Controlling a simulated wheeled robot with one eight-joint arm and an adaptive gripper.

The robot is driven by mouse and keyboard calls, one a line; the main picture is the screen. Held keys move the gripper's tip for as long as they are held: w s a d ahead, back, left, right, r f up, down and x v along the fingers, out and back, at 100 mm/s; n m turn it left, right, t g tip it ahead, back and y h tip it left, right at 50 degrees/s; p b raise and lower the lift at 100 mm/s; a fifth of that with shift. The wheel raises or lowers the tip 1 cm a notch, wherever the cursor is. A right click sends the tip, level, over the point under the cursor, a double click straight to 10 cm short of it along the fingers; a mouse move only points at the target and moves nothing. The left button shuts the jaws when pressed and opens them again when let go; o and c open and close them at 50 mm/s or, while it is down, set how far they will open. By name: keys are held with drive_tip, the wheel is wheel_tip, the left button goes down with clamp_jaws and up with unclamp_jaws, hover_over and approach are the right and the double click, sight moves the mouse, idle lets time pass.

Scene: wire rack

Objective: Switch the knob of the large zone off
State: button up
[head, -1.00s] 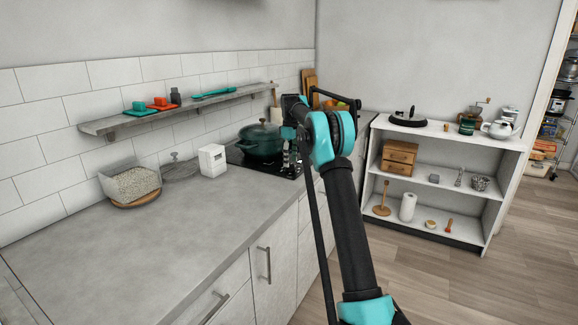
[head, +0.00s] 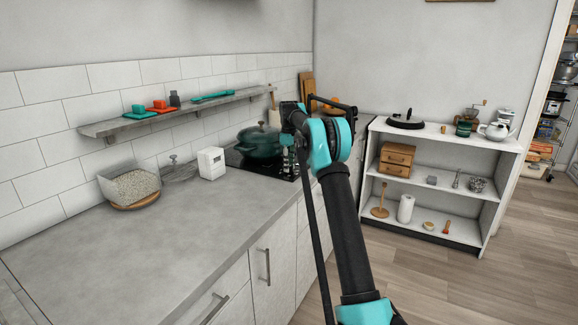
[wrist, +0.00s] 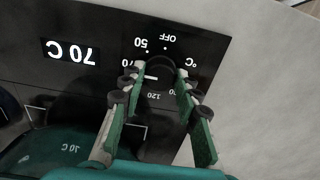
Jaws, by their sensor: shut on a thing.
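In the wrist view a dark round knob (wrist: 161,68) sits on a black panel with a printed dial around it: OFF, 50, 70 and 120 can be read. My gripper (wrist: 158,82) has its teal fingers on either side of the knob and is shut on it. A short white mark shows between the fingers, on the side toward 70. A lit display (wrist: 69,52) beside the dial reads 70 C. In the head view my gripper (head: 288,158) is at the front edge of the black cooktop (head: 236,159); the knob is hidden there.
A teal lidded pot (head: 261,144) stands on the cooktop close to my gripper. A white box (head: 211,163), a wire whisk-like item (head: 180,172) and a tray of grains (head: 132,186) stand left on the counter (head: 165,240). A shelf (head: 180,118) hangs above. The near counter is clear.

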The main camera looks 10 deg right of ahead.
drive_tip(key=shift+m, duration=0.3)
drive_tip(key=m, duration=0.3)
drive_tip(key=shift+m, duration=0.3)
drive_tip(key=m, duration=0.4)
drive_tip(key=shift+m, duration=0.3)
drive_tip(key=m, duration=0.4)
drive_tip(key=shift+m, duration=2.5)
drive_tip(key=o, duration=1.2)
drive_tip(key=shift+c, duration=0.2)
drive_tip(key=shift+r, duration=0.15)
